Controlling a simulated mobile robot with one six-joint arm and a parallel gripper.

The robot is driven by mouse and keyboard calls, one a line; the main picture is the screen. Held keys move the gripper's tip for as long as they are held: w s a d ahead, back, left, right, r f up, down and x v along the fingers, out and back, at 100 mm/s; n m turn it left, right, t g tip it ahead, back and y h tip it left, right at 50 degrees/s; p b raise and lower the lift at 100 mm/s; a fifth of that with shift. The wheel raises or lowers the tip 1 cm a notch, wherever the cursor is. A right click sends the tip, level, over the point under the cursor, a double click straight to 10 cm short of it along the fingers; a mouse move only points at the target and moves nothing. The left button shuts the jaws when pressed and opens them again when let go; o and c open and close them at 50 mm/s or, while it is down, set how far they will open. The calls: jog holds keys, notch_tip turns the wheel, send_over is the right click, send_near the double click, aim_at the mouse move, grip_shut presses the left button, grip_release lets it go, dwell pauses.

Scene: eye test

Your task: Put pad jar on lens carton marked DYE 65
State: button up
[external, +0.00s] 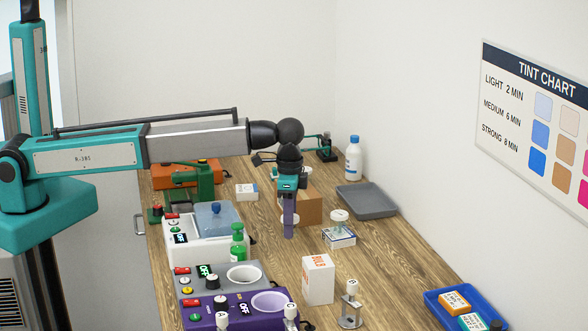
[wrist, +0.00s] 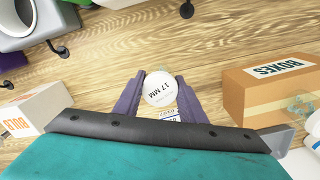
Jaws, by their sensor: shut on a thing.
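My gripper (external: 289,234) points down with its purple fingers between the bulb box and the brown box. In the wrist view its fingers (wrist: 158,97) are shut around the white round lid of the pad jar (wrist: 160,88), marked 17 MM. In the external view the fingers mostly cover that jar. A pale surface with blue print shows just below the lid; I cannot tell whether it is jar or carton. I cannot read DYE 65 on any carton.
The bulb box (external: 318,280) stands near my gripper, the brown box (wrist: 275,92) marked BOXES behind it. A green bottle (external: 238,243) and machines stand left. A grey tray (external: 367,201) and blue tray (external: 436,302) lie right. Wood between carton and blue tray is clear.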

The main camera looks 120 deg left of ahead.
jog(key=shift+r+b, duration=0.7)
jog(key=shift+r, duration=2.15)
jog(key=n, duration=0.2)
jog(key=shift+s+d+n, duration=0.25)
jog(key=shift+s+n, duration=0.15)
jog(key=s+a+r+n+b, duration=0.1)
jog(key=s+a+n, duration=0.4)
jog(key=s+a, duration=0.7)
jog(key=s+a+r+n+b, duration=0.2)
jog(key=s+a+n, duration=0.3)
jog(key=s+a, duration=0.6)
jog(key=s, duration=0.5)
jog(key=shift+a+n, duration=0.3)
jog(key=shift+a, duration=0.1)
jog(key=shift+s+r, duration=0.1)
jog(key=p, duration=0.1)
send_over(253, 185)
jog(key=shift+a+f, duration=0.1)
jog(key=shift+f, duration=3.05)
jog(key=shift+f+p, duration=0.65)
jog(key=shift+f, duration=1.2)
